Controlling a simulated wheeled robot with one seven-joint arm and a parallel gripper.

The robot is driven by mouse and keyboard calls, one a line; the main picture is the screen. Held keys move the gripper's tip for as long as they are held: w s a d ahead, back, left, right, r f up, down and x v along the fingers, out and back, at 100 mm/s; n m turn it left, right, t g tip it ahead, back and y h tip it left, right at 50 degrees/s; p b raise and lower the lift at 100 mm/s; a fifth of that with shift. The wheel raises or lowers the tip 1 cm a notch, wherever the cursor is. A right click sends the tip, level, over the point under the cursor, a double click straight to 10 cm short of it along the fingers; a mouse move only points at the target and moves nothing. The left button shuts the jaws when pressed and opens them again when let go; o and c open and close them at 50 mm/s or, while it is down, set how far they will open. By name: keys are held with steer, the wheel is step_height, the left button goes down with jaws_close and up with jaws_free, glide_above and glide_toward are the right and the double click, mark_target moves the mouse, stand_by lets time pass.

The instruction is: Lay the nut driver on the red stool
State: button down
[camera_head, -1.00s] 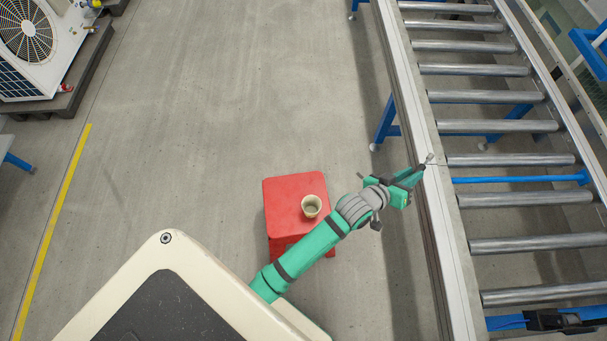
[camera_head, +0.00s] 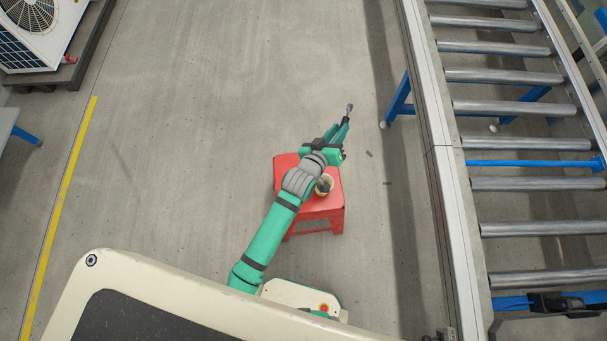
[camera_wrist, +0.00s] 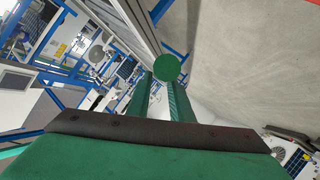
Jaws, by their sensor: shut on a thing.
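My gripper (camera_head: 341,130) is shut on the nut driver (camera_head: 349,108), whose small grey end sticks out past the fingertips in the head view. In the wrist view a round green end of the nut driver (camera_wrist: 167,68) shows between the fingers. The red stool (camera_head: 328,207) stands on the floor below my arm, and my wrist covers part of its top. The gripper and nut driver reach beyond the stool's far edge, above the floor in the picture.
A roller conveyor (camera_head: 440,170) with blue legs runs along the right. A fan unit (camera_head: 38,35) is at the upper left. The floor between is mostly clear.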

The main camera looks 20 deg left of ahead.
steer(key=s+a+f+y, duration=0.1)
steer(key=s+a+f, duration=0.1)
steer(key=s+f, duration=0.75)
steer(key=s+a+f, duration=0.1)
steer(key=s+f, duration=0.5)
steer(key=s, duration=0.6)
steer(key=shift+n, duration=0.4)
steer(key=w+a+f, duration=0.8)
steer(key=a+f, duration=0.1)
steer(key=a, duration=0.1)
steer(key=shift+w+f, duration=0.15)
steer(key=shift+w, duration=0.25)
steer(key=shift+w+a+f, duration=0.25)
steer(key=shift+a+f, duration=0.1)
steer(key=shift+f, duration=0.05)
step_height(320, 180, down, 2)
steer(key=shift+d+f, duration=0.1)
steer(key=shift+d, duration=0.05)
steer(key=shift+f, duration=0.25)
steer(key=shift+s+a+f, duration=0.1)
steer(key=shift+s+a, duration=0.1)
steer(key=shift+a, duration=0.05)
steer(key=shift+d+f, duration=0.1)
steer(key=shift+f, duration=0.1)
